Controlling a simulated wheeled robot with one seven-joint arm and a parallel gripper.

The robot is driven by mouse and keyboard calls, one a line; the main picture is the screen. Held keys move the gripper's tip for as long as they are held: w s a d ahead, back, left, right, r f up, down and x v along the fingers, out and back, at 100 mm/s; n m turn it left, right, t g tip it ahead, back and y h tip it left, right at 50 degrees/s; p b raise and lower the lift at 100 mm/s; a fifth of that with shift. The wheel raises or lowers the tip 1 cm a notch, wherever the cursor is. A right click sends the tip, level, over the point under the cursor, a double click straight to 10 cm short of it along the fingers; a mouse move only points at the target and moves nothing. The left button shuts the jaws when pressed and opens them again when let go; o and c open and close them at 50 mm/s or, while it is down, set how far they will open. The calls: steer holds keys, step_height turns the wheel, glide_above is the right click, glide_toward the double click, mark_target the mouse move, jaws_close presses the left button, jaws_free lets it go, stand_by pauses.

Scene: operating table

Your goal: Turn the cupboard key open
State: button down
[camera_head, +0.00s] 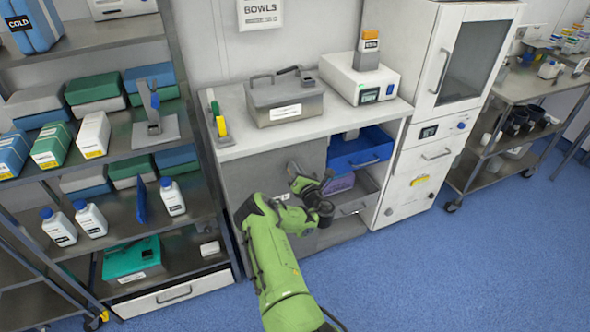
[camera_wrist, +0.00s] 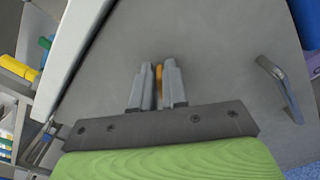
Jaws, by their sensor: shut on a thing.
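The grey cupboard door (camera_head: 255,165) is under the white worktop and looks closed. In the wrist view the door (camera_wrist: 215,40) fills most of the picture, with a metal handle (camera_wrist: 278,88) to the right. My gripper (camera_wrist: 160,72) is close to the door face, its two fingers nearly together. A narrow brass-orange key (camera_wrist: 159,75) shows between the fingers, and they are shut on it. The lock itself is hidden, and I cannot tell how far the key is turned.
Right of the door, a blue drawer (camera_head: 360,151) and a grey drawer (camera_head: 352,198) stand pulled out near my wrist. A metal box (camera_head: 285,100) sits on the worktop (camera_head: 235,130). A loaded shelf rack (camera_head: 100,165) stands left. Blue floor is free in front.

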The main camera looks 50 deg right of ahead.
steer(key=m, duration=0.3)
steer(key=m+p, duration=0.1)
steer(key=m, duration=0.3)
steer(key=f+m+p, duration=0.1)
steer(key=m, duration=0.2)
steer(key=shift+s+d, duration=0.2)
steer(key=shift+d, duration=0.05)
steer(key=shift+m, duration=0.5)
steer(key=c, duration=1.2)
jaws_free()
steer(key=shift+c, duration=0.2)
steer(key=p+v, duration=1.3)
steer(key=v, duration=0.2)
steer(key=shift+s+a, duration=0.2)
steer(key=shift+s, duration=0.1)
